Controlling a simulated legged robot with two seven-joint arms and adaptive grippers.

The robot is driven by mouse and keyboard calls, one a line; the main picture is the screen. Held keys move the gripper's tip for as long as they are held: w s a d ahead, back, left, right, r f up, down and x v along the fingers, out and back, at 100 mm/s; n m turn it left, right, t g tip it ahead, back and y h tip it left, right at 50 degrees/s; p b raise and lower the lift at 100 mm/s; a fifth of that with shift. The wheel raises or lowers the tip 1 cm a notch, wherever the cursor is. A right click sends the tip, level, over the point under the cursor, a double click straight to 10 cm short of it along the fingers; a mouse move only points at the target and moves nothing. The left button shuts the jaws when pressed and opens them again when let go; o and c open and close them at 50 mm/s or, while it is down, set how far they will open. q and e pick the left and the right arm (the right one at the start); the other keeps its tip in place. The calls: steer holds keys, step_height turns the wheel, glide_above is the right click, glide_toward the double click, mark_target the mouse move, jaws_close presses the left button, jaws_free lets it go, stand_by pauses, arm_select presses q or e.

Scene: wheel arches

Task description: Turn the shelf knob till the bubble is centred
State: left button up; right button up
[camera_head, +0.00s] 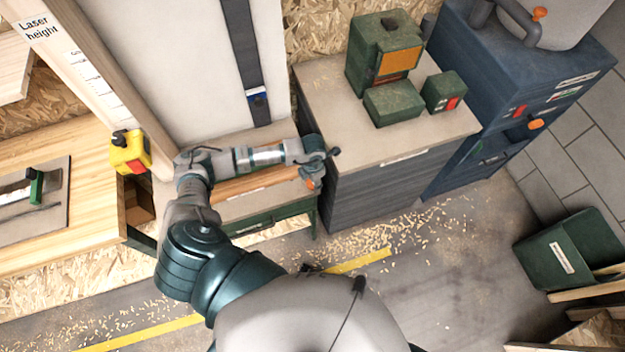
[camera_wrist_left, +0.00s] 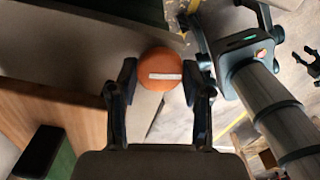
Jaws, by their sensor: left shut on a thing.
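The round orange knob (camera_wrist_left: 164,84) with a white bar across its face sits between the two black fingers of my left gripper (camera_wrist_left: 163,86) in the left wrist view. The fingers are shut on its sides, and the white bar lies about level in that picture. In the head view my left gripper (camera_head: 318,164) is at the right end of the low wooden shelf (camera_head: 257,184), with a bit of orange knob (camera_head: 311,185) showing below it. I cannot make out a bubble in either view. Part of my right gripper (camera_wrist_left: 240,25) seems to show in the wrist view, its fingertips unclear.
A grey cabinet (camera_head: 385,183) stands close right of my left gripper, with green machine parts (camera_head: 393,104) on top. A yellow box with a black knob (camera_head: 130,152) is on the post at left. A green bin (camera_head: 568,250) stands far right. Shavings litter the open floor.

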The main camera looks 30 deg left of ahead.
arm_select(q)
steer(key=shift+w+r+n, duration=0.1)
steer(key=shift+w+n, duration=0.05)
steer(key=shift+n, duration=0.25)
steer(key=o, duration=1.2)
steer(key=shift+c, duration=0.2)
step_height(320, 180, up, 12)
steer(key=shift+a, duration=0.1)
